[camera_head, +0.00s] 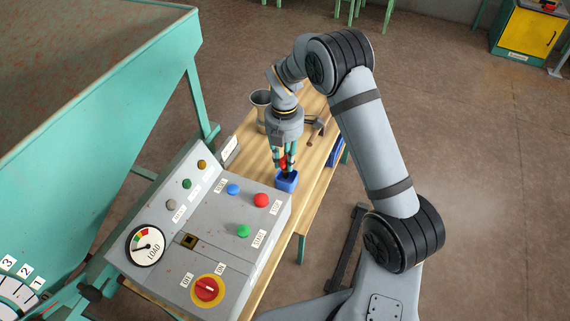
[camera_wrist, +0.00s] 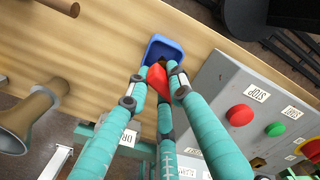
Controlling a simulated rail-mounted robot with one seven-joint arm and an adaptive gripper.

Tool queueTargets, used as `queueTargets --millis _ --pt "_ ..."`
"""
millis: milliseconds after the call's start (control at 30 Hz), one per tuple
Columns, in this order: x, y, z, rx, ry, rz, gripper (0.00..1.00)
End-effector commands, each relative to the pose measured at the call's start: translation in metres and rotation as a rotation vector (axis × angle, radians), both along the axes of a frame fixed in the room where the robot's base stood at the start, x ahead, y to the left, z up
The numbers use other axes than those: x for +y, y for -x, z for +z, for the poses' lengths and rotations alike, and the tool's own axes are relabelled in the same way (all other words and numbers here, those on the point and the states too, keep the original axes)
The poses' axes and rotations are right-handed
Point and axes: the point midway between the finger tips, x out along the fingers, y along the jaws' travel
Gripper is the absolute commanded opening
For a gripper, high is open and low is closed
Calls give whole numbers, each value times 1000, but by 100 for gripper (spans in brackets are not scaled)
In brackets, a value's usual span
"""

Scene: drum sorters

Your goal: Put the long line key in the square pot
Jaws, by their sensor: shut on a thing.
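The square pot (camera_head: 287,182) is a small blue open box on the wooden bench, just beyond the control panel. It also shows in the wrist view (camera_wrist: 163,44). My gripper (camera_head: 284,160) points down directly over it. Its teal fingers (camera_wrist: 157,80) are closed around a red piece (camera_wrist: 156,77), which I take to be the key's handle. In the head view the red piece (camera_head: 282,163) shows between the fingertips, at or just above the pot's rim. The key's lower part is mostly hidden, so I cannot tell how deep it sits.
A grey control panel (camera_head: 212,235) with buttons and a red rotary switch stands close to the pot. A metal cup (camera_head: 261,107) and a hammer (camera_head: 317,125) are farther back on the bench (camera_head: 313,182). Another blue container (camera_head: 337,151) is at the bench's right edge.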

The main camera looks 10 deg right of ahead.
Motion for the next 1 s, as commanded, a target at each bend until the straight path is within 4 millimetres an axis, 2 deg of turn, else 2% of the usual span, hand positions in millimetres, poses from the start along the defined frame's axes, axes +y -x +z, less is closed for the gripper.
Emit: queueTargets --millis 200,633,667,933,1000 --pt "-1 1 -27 2 0 -1 0" --pt "-1 1 -35 1 0 -1 0" --pt "-1 1 -34 1 0 -1 23" --pt "-1 1 -33 2 1 -1 39" --pt "-1 1 -33 1 0 -1 40"
